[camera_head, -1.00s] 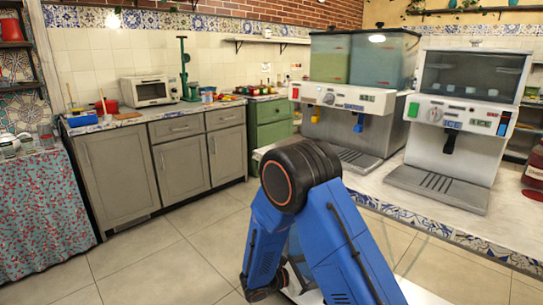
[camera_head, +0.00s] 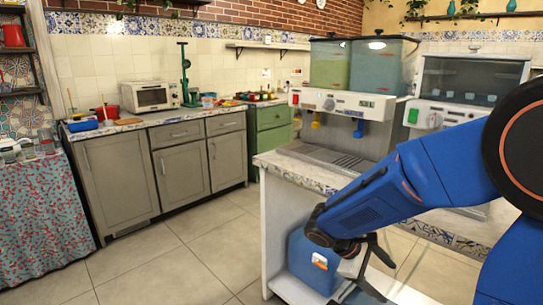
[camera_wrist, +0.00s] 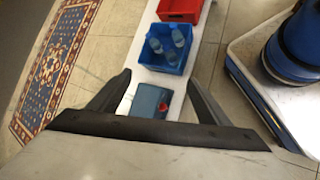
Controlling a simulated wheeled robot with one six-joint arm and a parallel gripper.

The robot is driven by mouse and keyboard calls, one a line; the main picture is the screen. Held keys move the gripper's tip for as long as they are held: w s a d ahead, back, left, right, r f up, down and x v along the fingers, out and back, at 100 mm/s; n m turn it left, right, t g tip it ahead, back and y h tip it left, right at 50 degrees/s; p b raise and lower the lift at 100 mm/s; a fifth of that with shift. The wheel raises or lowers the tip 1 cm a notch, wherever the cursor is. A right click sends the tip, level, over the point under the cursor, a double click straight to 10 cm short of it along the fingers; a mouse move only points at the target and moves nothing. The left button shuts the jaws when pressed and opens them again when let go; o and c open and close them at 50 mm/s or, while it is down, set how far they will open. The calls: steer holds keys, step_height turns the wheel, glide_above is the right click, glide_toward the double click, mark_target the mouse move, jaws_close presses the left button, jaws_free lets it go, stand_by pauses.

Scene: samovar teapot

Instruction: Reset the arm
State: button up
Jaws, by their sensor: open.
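My blue arm reaches in from the right edge in the head view and bends down to the left in front of the counter. My gripper (camera_head: 372,272) is low, by the white lower shelf of the counter, and partly dark against it. In the wrist view my gripper (camera_wrist: 158,84) has its two dark fingers spread wide apart, with nothing held between them. A blue container with a red knob (camera_wrist: 150,100) shows below and between the fingers, apart from them as far as I can tell.
The white-topped counter (camera_head: 268,162) bears drink dispensers (camera_head: 350,106). A blue box (camera_head: 300,262) stands on its lower shelf, close to my gripper. A blue crate (camera_wrist: 147,60) with bottles and a red crate (camera_wrist: 180,8) lie beyond. The tiled floor at left is clear.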

steer(key=s+r+m+t+y, duration=0.1)
steer(key=s+r+m+y, duration=0.2)
steer(key=s, duration=0.3)
steer(key=s+a+r+m+t+y, duration=0.1)
steer(key=s+r+m+t+y, duration=0.1)
steer(key=s, duration=0.4)
steer(key=s+a+r+m+t+y, duration=0.1)
steer(key=s+r+m+t+y, duration=0.1)
steer(key=s+r+m+y, duration=0.2)
steer(key=shift+s+r, duration=0.25)
steer(key=shift+s, duration=0.95)
